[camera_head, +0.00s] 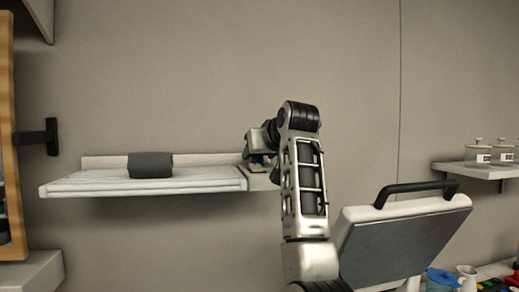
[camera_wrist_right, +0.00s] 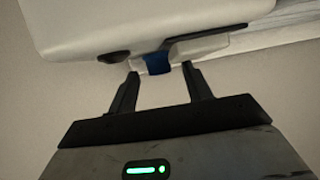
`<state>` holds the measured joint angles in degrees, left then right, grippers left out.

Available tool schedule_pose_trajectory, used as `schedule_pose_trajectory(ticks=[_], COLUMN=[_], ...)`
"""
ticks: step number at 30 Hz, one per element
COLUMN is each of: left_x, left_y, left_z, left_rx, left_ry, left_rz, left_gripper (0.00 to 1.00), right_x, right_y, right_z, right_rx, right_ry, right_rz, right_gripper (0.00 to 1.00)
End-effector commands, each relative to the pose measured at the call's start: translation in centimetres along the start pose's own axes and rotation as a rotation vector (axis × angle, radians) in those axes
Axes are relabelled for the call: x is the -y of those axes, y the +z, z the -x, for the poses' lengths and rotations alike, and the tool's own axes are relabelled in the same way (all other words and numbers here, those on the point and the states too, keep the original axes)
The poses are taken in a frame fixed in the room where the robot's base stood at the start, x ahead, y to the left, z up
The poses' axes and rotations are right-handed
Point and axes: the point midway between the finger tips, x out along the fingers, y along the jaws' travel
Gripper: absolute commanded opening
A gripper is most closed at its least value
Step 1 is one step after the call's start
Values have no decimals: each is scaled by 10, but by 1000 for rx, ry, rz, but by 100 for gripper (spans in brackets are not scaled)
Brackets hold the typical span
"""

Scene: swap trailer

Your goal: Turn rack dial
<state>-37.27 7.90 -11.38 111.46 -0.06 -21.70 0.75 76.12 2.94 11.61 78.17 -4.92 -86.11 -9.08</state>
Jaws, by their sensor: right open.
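The white slatted rack (camera_head: 215,183) is fixed to the wall, with a plain end block at its right. A small dark blue piece (camera_wrist_right: 157,65), which looks like the dial, sits at the edge of the white block (camera_wrist_right: 130,25) in the right wrist view. My right gripper (camera_wrist_right: 161,76) is open, its two black fingers pointing at the blue piece. The piece lies in line with the gap between the fingertips; I cannot tell whether they touch it. In the head view my right arm hides the dial and most of the gripper (camera_head: 257,160). My left gripper is not in view.
A dark grey roll (camera_head: 150,165) lies on the rack. A grey panel with a black handle (camera_head: 415,188) stands open at lower right. A shelf with jars (camera_head: 480,168) is at far right. A wooden frame (camera_head: 8,130) stands at far left. The wall above the rack is clear.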

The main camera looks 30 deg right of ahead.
Motion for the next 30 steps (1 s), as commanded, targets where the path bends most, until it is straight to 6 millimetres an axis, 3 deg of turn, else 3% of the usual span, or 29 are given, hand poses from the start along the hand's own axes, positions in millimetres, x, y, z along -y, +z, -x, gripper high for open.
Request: schedule_pose_trajectory(ticks=[5,13,18,30], left_x=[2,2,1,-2], left_y=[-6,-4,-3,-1], left_z=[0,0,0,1], left_rx=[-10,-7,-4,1], left_ry=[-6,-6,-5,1], left_rz=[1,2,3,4], left_gripper=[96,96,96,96], right_x=[0,0,0,-2], right_y=[0,1,1,0], right_z=[-11,-12,-12,-11], right_rx=[0,0,0,-1], right_ry=[0,0,0,-61], right_rz=[0,0,0,24], right_gripper=[50,50,6,6])
